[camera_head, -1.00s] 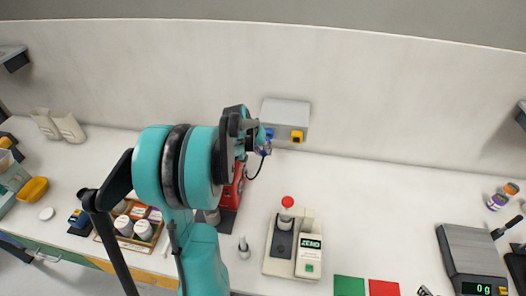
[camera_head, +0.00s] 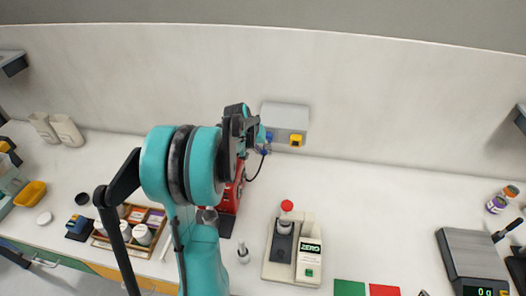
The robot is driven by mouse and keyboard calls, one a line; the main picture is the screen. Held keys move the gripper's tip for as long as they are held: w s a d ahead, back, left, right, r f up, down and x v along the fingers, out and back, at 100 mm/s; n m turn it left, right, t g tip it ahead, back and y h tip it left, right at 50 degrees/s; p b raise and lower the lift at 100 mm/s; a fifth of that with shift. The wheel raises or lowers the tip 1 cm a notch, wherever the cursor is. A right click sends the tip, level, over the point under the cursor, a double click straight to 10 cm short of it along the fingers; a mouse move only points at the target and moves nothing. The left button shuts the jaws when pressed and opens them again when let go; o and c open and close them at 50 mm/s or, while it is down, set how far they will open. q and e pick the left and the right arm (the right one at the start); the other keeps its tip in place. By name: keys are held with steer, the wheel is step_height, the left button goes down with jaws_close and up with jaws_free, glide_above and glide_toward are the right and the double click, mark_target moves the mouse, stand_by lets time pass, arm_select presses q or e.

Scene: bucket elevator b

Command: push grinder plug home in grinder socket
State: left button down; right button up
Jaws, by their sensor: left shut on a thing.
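The grey socket box (camera_head: 286,117) is mounted on the back wall, with a blue socket and a yellow one (camera_head: 296,140) on its lower front. My left gripper (camera_head: 261,138) is at the box's lower left corner, by the blue socket, and is shut. The blue plug (camera_head: 264,151) shows at its fingertips, with a black cord hanging from it toward the red grinder (camera_head: 231,192). My arm partly covers the grinder. At this size I cannot tell how deep the plug sits in the socket. My right gripper is not in view.
A beige instrument marked ZERO (camera_head: 309,258) with a red-capped bottle (camera_head: 286,207) stands in front. A wooden tray of jars (camera_head: 142,234) is left of my arm. Green and red mats (camera_head: 384,290) and a scale (camera_head: 472,262) are at right.

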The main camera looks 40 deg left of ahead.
arm_select(q)
steer(key=shift+w+a, duration=0.2)
steer(key=shift+w, duration=0.1)
steer(key=c, duration=1.5)
jaws_free()
steer(key=shift+o, duration=1.1)
steer(key=v, duration=1.2)
